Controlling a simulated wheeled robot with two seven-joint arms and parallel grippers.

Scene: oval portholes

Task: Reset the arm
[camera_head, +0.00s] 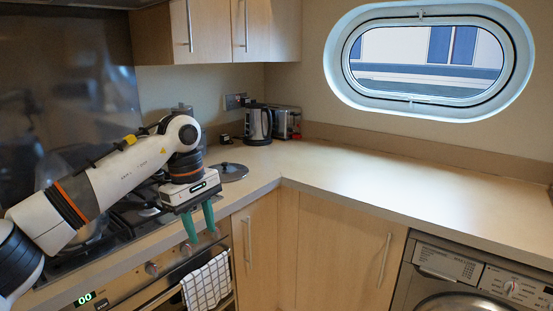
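My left arm (110,182) comes in from the left and bends down over the edge of the stove. My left gripper (202,235) hangs in front of the oven's control panel, with its two green fingers pointing down. The fingers stand apart with a gap between them, and nothing shows between them. My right gripper is not in view.
The gas hob (128,222) lies under my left arm, with a checked towel (207,284) on the oven below. A dark lid (231,171), a kettle (258,125) and a toaster (286,122) stand behind. The right counter (400,187) is clear above a washing machine (465,280).

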